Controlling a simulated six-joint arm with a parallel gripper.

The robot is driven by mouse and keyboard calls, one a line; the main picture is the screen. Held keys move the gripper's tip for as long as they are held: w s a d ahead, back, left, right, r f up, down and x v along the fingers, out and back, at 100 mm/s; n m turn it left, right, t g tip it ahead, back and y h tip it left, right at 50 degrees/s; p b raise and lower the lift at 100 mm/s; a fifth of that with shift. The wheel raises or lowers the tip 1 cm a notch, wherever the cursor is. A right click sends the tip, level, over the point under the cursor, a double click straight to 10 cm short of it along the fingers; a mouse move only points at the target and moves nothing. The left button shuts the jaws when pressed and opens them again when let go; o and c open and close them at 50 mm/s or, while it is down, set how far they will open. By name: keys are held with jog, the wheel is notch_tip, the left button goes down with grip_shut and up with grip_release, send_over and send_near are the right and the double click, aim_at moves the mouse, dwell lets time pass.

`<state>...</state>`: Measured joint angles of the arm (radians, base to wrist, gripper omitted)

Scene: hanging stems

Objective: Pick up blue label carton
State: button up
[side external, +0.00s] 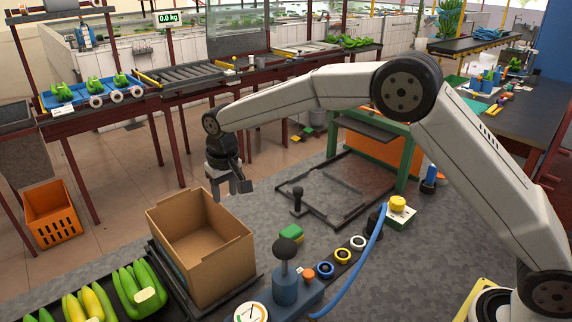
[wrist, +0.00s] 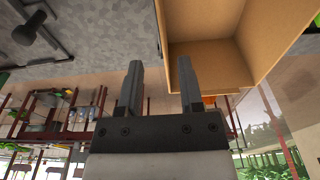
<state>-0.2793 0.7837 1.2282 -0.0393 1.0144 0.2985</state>
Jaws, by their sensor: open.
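An open brown cardboard carton (side external: 222,268) stands left of centre in the side view, its flaps up and its inside empty. A thin bluish strip shows low on its left side; I cannot tell whether it is a label. In the wrist view the carton (wrist: 208,22) fills the upper right, beyond the right finger. My gripper (side external: 232,188) hangs above and behind the carton's back right rim in the side view. In the wrist view my gripper (wrist: 160,80) has its two fingers apart with nothing between them.
Green and yellow bananas (side external: 137,287) lie left of the carton. An orange crate (side external: 52,212) stands at far left. Floor behind the carton is clear.

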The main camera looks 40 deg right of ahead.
aim_at(225, 215)
jog(key=shift+w+f, duration=0.15)
jog(key=shift+f, duration=1.15)
jog(key=shift+w+a+f, duration=0.1)
jog(key=shift+w+f, duration=0.05)
jog(key=shift+f, duration=1.15)
jog(key=shift+w+a+f, duration=0.1)
jog(key=shift+w+f, duration=0.05)
jog(key=shift+f, duration=1.1)
grip_shut()
